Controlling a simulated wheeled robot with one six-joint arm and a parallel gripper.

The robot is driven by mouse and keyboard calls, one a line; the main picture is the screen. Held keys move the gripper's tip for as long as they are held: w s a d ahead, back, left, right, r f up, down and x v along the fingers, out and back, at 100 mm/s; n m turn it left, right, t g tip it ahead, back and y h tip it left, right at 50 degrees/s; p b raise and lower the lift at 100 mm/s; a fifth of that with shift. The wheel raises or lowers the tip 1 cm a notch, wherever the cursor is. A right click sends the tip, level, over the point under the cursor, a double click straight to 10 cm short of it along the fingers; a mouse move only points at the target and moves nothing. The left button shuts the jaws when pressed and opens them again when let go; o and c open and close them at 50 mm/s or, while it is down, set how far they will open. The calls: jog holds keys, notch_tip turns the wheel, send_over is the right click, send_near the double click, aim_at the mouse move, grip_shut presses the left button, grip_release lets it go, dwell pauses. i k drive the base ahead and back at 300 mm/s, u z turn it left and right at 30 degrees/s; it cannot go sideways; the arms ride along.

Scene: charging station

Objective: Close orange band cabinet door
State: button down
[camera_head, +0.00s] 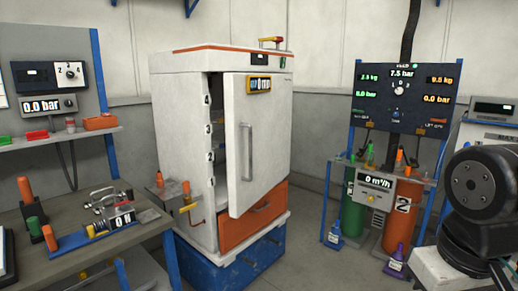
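The cabinet (186,110) is white with an orange band (230,49) around its top edge, and it stands on a blue base in the middle of the view. Its white door (259,150) is partly open, with the hinge side at the right and the free edge swung out toward me. A dark gap along the left shows part of the inside, beside the numbers 4, 3 and 2. A long vertical grey handle (246,152) is on the door's left part. My gripper is not in view; only dark links of my arm show at the right edge.
An orange drawer (254,214) sits below the door, above the blue base (225,270). A workbench (85,235) with tools stands at the left, close to the cabinet. A gas panel (398,95) with green and orange cylinders stands at the right. Grey floor is clear in front.

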aim_at(258, 125)
jog(key=u, duration=0.25)
jog(key=i, duration=1.45)
jog(key=z, duration=0.5)
